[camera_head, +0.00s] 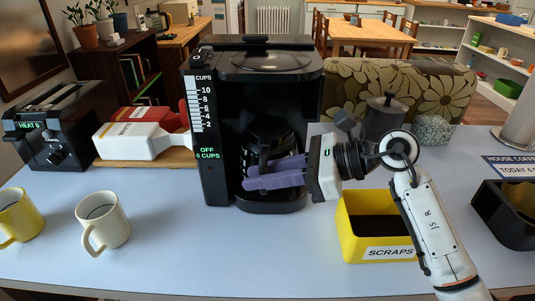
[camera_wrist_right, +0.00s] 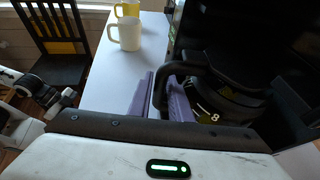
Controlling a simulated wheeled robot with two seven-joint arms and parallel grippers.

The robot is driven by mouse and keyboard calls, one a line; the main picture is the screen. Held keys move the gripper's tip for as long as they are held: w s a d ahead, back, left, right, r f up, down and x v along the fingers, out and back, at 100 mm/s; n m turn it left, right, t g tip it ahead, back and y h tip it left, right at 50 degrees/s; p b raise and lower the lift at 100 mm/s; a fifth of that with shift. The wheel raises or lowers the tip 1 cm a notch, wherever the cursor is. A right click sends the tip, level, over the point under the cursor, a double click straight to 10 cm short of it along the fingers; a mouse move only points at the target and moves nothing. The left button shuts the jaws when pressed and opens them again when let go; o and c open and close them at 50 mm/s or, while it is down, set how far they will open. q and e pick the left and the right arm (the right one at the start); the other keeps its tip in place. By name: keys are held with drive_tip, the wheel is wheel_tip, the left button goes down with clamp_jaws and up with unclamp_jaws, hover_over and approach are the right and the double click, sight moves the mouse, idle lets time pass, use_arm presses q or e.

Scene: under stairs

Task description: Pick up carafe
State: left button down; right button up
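The carafe (camera_head: 268,134) is a dark glass jug with a black lid and handle. It sits inside the black coffee maker (camera_head: 212,150), which reads OFF and 0 CUPS. My right gripper (camera_head: 274,174) reaches in from the right with its purple fingers in front of the carafe. In the right wrist view the carafe (camera_wrist_right: 225,100) shows number marks, and its black handle lies between the close-set fingers (camera_wrist_right: 160,98), filling the gap. The fingers look shut on the handle. My left gripper does not show in the head view.
A yellow SCRAPS bin (camera_head: 352,232) stands right of the coffee maker, under my right arm. A white mug (camera_head: 104,220) and a yellow mug (camera_head: 17,216) stand at front left. A toaster (camera_head: 52,130) is at left. The front middle counter (camera_head: 180,250) is clear.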

drive_tip(key=shift+x, duration=1.25)
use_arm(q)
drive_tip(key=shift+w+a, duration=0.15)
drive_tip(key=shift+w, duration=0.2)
use_arm(e)
drive_tip(key=shift+d, duration=0.1)
clamp_jaws()
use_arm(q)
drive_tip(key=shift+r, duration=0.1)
use_arm(e)
drive_tip(key=shift+w+r, duration=0.1)
drive_tip(key=shift+r, duration=0.05)
drive_tip(key=shift+r, duration=0.15)
